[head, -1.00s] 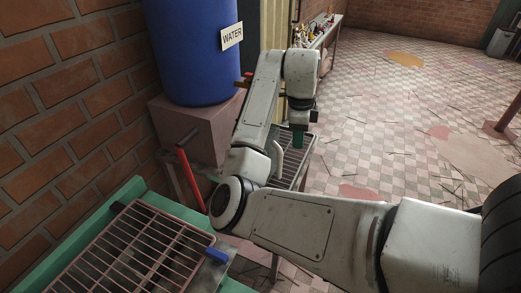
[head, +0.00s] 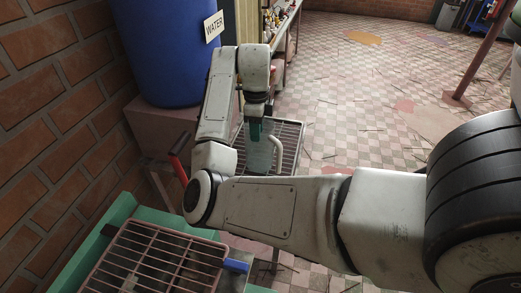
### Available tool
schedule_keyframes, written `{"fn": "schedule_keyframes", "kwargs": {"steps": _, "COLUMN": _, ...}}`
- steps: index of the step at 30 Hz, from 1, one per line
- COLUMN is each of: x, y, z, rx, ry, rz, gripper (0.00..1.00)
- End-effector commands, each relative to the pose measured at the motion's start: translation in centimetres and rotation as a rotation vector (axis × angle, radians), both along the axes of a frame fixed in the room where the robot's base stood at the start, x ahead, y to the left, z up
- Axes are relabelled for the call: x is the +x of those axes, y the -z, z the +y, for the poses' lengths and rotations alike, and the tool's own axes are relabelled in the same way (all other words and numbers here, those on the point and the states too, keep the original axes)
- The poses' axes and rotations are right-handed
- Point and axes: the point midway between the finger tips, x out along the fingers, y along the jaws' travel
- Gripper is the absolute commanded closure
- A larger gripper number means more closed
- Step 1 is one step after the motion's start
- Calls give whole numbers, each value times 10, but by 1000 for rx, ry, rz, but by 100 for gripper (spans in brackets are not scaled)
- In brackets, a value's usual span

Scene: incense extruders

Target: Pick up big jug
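A pale, see-through big jug (head: 259,157) with a whitish handle (head: 279,152) on its right side stands upright at the wire rack behind my arm. My forearm hides its lower part. My gripper (head: 255,129), with dark teal fingers, points down at the top of the jug, left of the handle. The fingers overlap the jug's upper part in the picture. I cannot tell whether they touch it or how far apart they are.
The jug's wire rack (head: 291,134) stands beside a blue water barrel (head: 168,55) on a pink block (head: 158,127). A green-framed bench with a grate (head: 165,255) is at the lower left, by the brick wall. Tiled floor with scattered sticks lies open at right.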

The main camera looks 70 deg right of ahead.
Motion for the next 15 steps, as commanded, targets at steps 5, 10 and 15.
{"fn": "schedule_keyframes", "kwargs": {"steps": 5, "x": 0, "y": 11, "z": 0, "rx": 0, "ry": -1, "rz": 1, "gripper": 67}}
{"fn": "schedule_keyframes", "kwargs": {"steps": 10, "x": 1, "y": 33, "z": 2, "rx": 2, "ry": -2, "rz": 2, "gripper": 67}}
{"fn": "schedule_keyframes", "kwargs": {"steps": 15, "x": 2, "y": 52, "z": 2, "rx": 2, "ry": -1, "rz": 0, "gripper": 67}}
